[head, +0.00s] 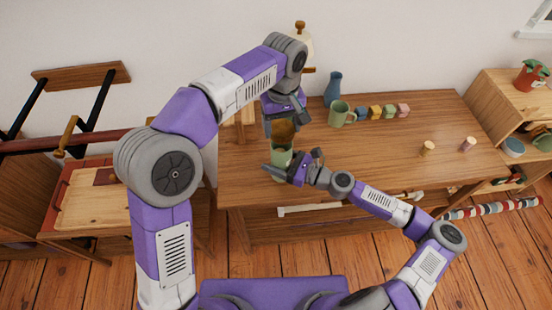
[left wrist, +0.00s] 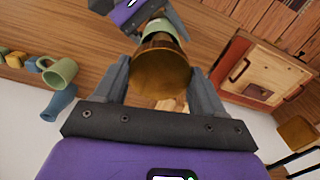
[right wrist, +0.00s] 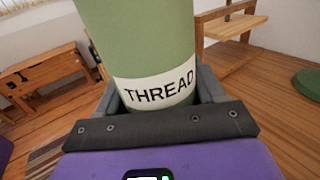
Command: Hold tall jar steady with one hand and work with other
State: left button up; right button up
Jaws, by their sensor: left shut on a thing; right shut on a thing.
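The tall green jar (head: 279,157) stands near the table's front edge. Its white label reads THREAD in the right wrist view (right wrist: 135,55). My right gripper (head: 281,171) is shut on the jar, with one finger on each side of its lower body. My left gripper (head: 280,115) is above the jar, shut on a brown, round-ended piece (head: 284,131). In the left wrist view this piece (left wrist: 162,72) sits between the fingers, at the jar's top end. I cannot tell whether it touches the jar or is seated in it.
A green mug (head: 341,113), a blue vase (head: 333,88) and several small coloured blocks (head: 376,111) stand along the table's back. Two small pegs (head: 427,147) stand at right. A flat green round thing (right wrist: 308,82) lies beyond the jar.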

aim_at(281, 161)
pick_arm(q)
jog(key=shift+f, duration=1.35)
jog(key=shift+f, duration=0.9)
jog(key=shift+f, duration=0.6)
